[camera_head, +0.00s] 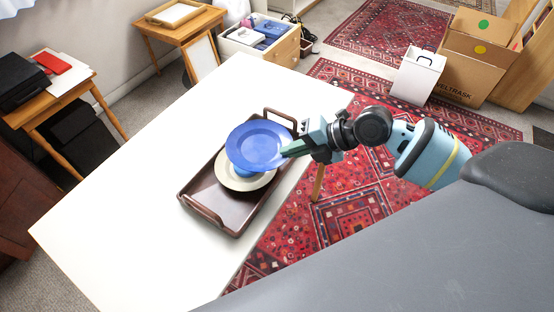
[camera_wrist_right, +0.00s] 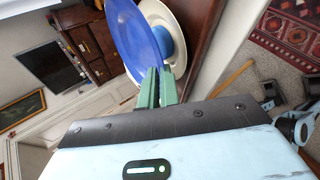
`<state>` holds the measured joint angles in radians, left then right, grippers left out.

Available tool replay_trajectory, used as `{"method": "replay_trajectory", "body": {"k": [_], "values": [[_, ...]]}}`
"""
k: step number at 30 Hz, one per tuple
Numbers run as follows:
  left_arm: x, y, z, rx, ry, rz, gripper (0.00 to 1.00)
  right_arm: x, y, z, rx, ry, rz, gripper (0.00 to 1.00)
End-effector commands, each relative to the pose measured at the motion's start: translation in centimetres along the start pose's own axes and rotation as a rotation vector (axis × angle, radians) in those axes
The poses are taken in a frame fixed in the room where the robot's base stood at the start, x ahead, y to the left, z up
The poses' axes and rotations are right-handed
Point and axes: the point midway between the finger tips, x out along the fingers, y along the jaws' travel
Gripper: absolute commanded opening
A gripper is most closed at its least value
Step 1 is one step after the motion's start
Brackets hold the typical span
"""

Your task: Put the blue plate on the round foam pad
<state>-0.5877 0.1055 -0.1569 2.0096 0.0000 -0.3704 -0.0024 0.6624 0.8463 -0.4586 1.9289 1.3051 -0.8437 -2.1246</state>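The blue plate (camera_head: 258,145) is above the tray, over a cream round dish (camera_head: 228,178), and partly covers it. My right gripper (camera_head: 289,151) is at the plate's right rim. In the right wrist view its green fingers (camera_wrist_right: 158,86) are close together with the rim of the blue plate (camera_wrist_right: 132,35) between them. A small blue round object (camera_wrist_right: 164,42) sits on the cream dish (camera_wrist_right: 175,22), under the plate. I cannot make out a round foam pad for certain. My left gripper is not in view.
The brown tray (camera_head: 205,204) with raised handles lies on the white table (camera_head: 130,190), near its right edge. The table's left and front parts are bare. Cardboard boxes (camera_head: 470,60) and a white box (camera_head: 417,77) stand on the floor beyond. A side table (camera_head: 65,92) is at the left.

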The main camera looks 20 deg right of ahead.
Motion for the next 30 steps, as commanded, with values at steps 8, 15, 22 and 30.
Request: {"method": "replay_trajectory", "body": {"k": [8,15,22,30], "values": [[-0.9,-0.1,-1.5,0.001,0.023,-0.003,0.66,2.9,2.0,-1.6,-0.001,-0.001,0.003,0.00],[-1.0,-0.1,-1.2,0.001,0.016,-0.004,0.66,3.4,1.6,-1.7,0.001,0.000,0.000,0.00],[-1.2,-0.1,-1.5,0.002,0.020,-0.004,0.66,4.9,-0.5,-1.7,0.003,-0.001,0.001,0.00],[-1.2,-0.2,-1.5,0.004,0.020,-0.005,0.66,5.2,-1.0,-1.7,0.000,-0.001,0.001,0.00]]}}
